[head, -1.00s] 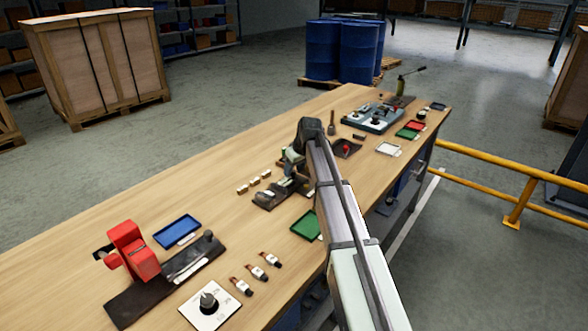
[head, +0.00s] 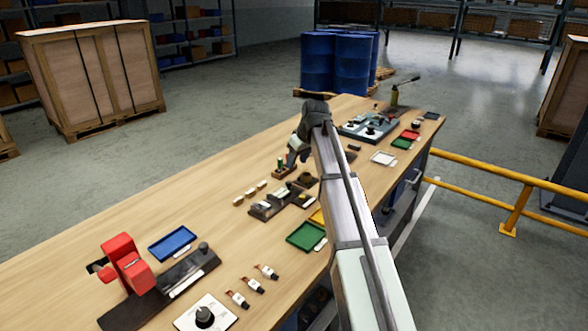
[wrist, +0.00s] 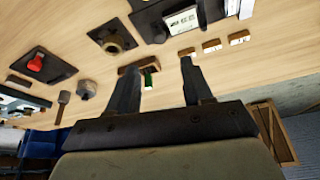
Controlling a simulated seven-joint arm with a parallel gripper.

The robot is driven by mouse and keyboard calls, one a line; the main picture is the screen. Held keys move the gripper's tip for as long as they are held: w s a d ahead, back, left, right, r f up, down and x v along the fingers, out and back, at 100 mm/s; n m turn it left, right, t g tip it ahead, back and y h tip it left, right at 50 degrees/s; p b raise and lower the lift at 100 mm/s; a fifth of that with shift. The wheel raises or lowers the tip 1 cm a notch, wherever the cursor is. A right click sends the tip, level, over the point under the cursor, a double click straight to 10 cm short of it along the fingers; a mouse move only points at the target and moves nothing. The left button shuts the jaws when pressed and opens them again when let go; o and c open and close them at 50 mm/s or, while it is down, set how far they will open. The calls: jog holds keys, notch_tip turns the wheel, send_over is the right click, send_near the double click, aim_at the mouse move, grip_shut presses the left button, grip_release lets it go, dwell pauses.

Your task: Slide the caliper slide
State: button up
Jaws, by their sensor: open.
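I cannot tell for certain which part is the caliper slide. A dark fixture (head: 270,204) with pale metal parts lies mid-table, and its light block also shows at the top of the wrist view (wrist: 180,20). My gripper (head: 292,160) is beyond this fixture, above the table, with its fingers apart and empty. In the wrist view my gripper (wrist: 160,66) has a small green cylinder (wrist: 149,79) on a brown block (wrist: 139,68) showing between and behind its fingers. That green cylinder also shows in the head view (head: 281,163). I see no contact.
A red device on a dark base (head: 165,289), a blue tray (head: 172,242) and a green tray (head: 304,236) lie nearer. Several small blocks (head: 250,193) sit left of the fixture. A grey panel (head: 366,129) stands farther along. The left table top is mostly clear.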

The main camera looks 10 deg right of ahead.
jog(key=shift+v, duration=1.5)
